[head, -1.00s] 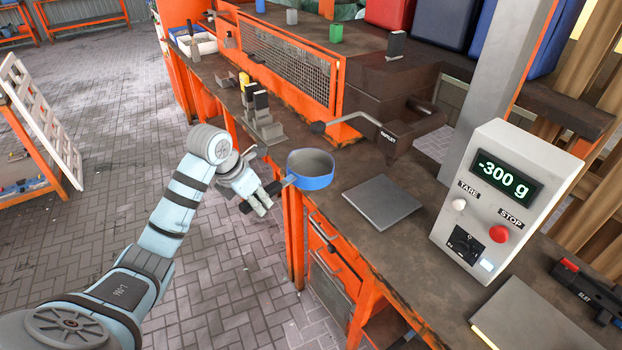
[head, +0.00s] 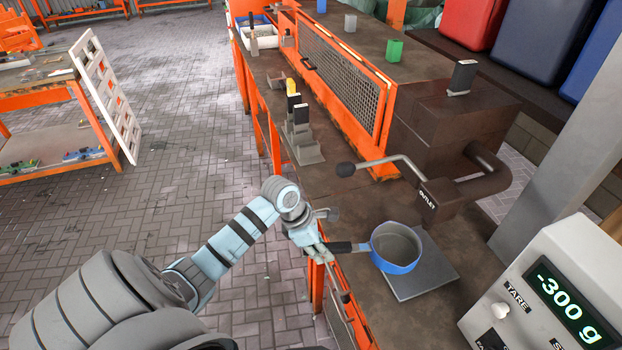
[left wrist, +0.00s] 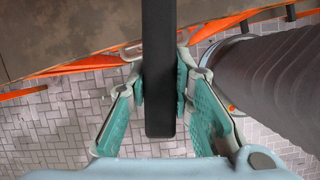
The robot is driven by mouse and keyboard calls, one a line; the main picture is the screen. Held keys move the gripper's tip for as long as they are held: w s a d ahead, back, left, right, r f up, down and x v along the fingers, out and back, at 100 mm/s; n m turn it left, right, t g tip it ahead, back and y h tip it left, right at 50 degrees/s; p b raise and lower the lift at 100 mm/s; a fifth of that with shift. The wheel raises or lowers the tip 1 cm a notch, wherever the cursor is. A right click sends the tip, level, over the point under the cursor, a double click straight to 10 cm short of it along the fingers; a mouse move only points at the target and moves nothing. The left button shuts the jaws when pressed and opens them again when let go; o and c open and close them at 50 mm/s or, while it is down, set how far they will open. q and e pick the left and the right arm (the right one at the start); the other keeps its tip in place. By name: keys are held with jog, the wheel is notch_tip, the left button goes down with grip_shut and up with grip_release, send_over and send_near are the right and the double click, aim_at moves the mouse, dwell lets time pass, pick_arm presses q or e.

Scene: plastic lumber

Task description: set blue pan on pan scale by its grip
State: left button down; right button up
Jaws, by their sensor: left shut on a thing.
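The blue pan (head: 398,268) is upright over the left part of the grey scale plate (head: 432,280) on the bench. I cannot tell whether its base touches the plate. My left gripper (head: 326,251) is shut on the pan's black grip (head: 343,247), just off the bench's front edge. In the left wrist view the black grip (left wrist: 160,70) runs between the green finger pads, and the pan itself is out of that view. The scale display (head: 567,300) reads -300 g. My right gripper is not in view.
Behind the pan stands a dark outlet block (head: 455,125) with a pipe and a lever (head: 385,162) reaching toward the front. A grey post (head: 560,150) rises behind the plate.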

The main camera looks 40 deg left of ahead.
pick_arm(q)
jog(key=w+d, duration=0.1)
jog(key=w+d+f+b, duration=0.1)
jog(key=w+d, duration=0.1)
jog(key=w+d+f+b, duration=0.1)
jog(key=w, duration=0.1)
jog(key=shift+w+d, duration=0.1)
jog(key=shift+d, duration=0.1)
jog(key=shift+f+b, duration=0.6)
jog(key=shift+b, duration=0.2)
jog(key=shift+f+b, duration=0.5)
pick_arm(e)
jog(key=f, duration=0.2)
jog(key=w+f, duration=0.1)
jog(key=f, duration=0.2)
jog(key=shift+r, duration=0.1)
pick_arm(q)
jog(key=c, duration=1.3)
grip_release()
jog(key=shift+c, duration=0.2)
